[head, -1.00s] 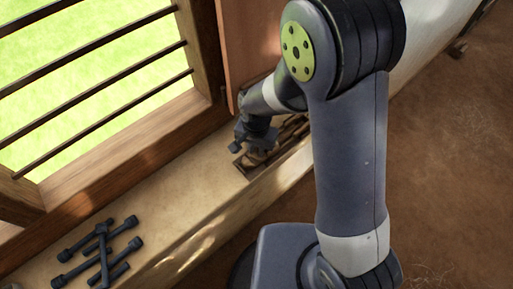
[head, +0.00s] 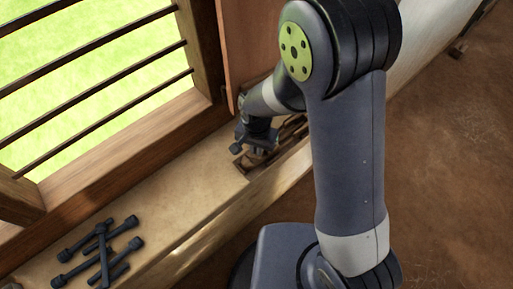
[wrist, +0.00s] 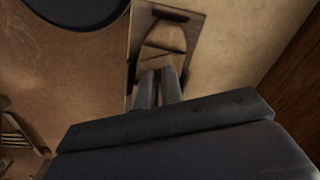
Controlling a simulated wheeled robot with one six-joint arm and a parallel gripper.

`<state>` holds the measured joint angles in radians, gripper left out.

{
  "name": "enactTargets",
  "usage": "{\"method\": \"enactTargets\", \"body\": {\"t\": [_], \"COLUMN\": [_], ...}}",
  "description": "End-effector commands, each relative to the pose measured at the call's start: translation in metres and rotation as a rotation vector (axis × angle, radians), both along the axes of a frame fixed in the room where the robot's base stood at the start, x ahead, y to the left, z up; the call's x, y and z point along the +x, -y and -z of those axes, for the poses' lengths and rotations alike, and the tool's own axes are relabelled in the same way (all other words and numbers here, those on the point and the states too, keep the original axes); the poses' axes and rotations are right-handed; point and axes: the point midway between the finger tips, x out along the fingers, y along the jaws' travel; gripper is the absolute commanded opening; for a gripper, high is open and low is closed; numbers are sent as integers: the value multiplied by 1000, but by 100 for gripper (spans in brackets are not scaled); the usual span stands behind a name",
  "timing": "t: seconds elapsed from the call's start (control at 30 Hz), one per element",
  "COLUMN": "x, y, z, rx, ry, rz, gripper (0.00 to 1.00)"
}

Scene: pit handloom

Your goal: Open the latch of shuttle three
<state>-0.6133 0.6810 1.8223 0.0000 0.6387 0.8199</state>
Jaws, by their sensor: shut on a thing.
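My gripper (wrist: 158,88) is at the wooden tray on the sill, its two grey fingers close together. They are shut on the near end of a light-brown wooden shuttle (wrist: 165,38) with a tapered body. The shuttle lies in the tray, and its gripped end is mostly hidden by the fingers. In the head view my gripper (head: 259,148) reaches down over the left end of the tray, and the arm hides part of it. I cannot make out a latch or a number on the shuttle.
The shallow wooden tray (head: 238,164) holds other dark wooden pieces (head: 291,131). Several dark rods with knobbed ends (head: 102,247) lie on the pale sill at lower left. A barred window (head: 95,80) stands behind. The sill between rods and tray is clear.

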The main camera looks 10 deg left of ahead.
Motion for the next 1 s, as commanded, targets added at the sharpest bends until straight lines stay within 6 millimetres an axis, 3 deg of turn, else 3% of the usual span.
{"method": "enactTargets", "body": {"t": [0.27,1.0], "x": [0,0], "y": [0,0], "z": [1,1], "rx": [2,0], "ry": [2,1], "rz": [-129,-795], "gripper": [0,0]}}
